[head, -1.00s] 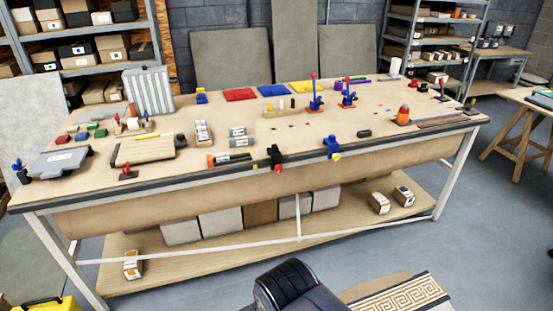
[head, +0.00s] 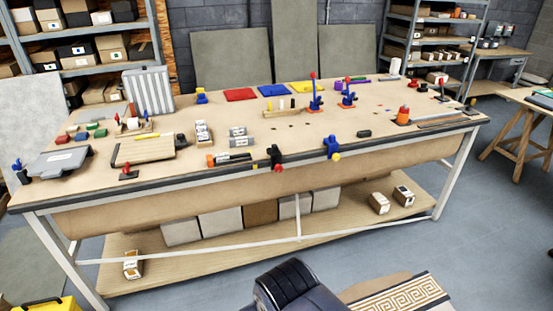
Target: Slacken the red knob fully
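A black clamp (head: 275,154) sits on the front edge of the long workbench, near its middle. A small red knob (head: 279,168) shows at its lower front, just below the edge of the top. The knob is too small in the picture to tell how far it is screwed in. To its right, a blue clamp (head: 332,145) with a yellow knob (head: 337,156) sits on the same edge. My gripper is not in view; only a dark part of my own body shows at the bottom middle, apart from the bench.
The workbench top (head: 230,180) carries tools, panels and red-handled toggle clamps. An orange-and-black tool (head: 229,159) lies left of the black clamp. A lower shelf (head: 330,220) holds boxes. The grey floor (head: 400,243) before the bench is mostly clear, with a patterned mosaic panel (head: 405,297) at the bottom.

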